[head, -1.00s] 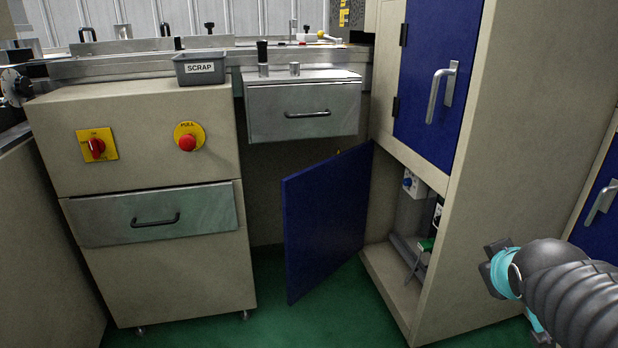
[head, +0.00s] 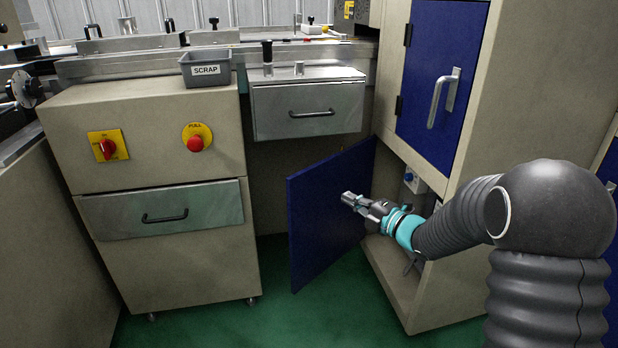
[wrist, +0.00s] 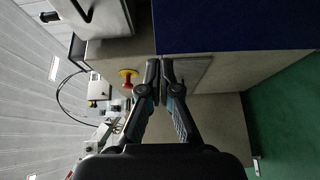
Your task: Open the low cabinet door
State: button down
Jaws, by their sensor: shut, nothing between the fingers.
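The low cabinet door (head: 325,225) is a dark blue panel. It stands swung well open, hinged at the far side of the low cabinet opening (head: 385,255), with its inner face towards me. My gripper (head: 346,197) is in front of that inner face, near the door's middle height. Its fingers are together and empty; whether they touch the door I cannot tell. In the wrist view the shut fingertips (wrist: 160,65) are just below the blue door panel (wrist: 230,25). The door's handle is out of sight.
An upper blue door (head: 440,85) with a metal handle is closed above the opening. A beige drawer cabinet (head: 180,265) with a red button (head: 195,143) stands left of the door. A metal drawer (head: 308,110) hangs above. Green floor (head: 265,320) is clear in front.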

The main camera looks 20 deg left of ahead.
aim_at(302, 178)
jog(key=shift+n+g+y, duration=0.3)
jog(key=shift+n+g, duration=0.1)
jog(key=x, duration=0.4)
jog(key=p+x, duration=0.1)
jog(key=x, duration=0.4)
jog(key=p+x, duration=0.1)
jog(key=x, duration=0.4)
jog(key=shift+s+a+f, duration=0.2)
jog(key=shift+a, duration=0.2)
